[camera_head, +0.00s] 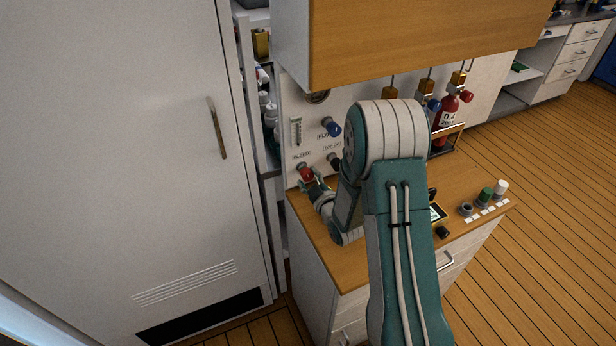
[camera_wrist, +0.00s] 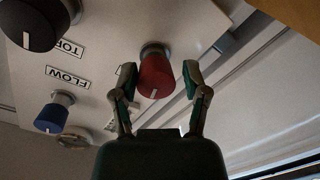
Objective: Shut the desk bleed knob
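The bleed knob is a red knob (camera_head: 306,174) low on the white panel, under a label that seems to read BLEED. In the wrist view the same red knob (camera_wrist: 155,78) sits between the fingers, with a white pointer mark on its face. My gripper (camera_wrist: 158,73) is open, one finger on each side of the knob. A small gap shows on both sides, so no grip is visible. In the head view my gripper (camera_head: 314,187) is right at the knob and partly hidden by my arm.
A blue knob labelled FLOW (camera_wrist: 52,113) and a black knob labelled TOP UP (camera_wrist: 35,22) are on the same panel. A wooden cabinet (camera_head: 420,45) overhangs the desk. A red bottle (camera_head: 450,112), a green knob (camera_head: 486,195) and a white knob (camera_head: 500,187) stand to the right.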

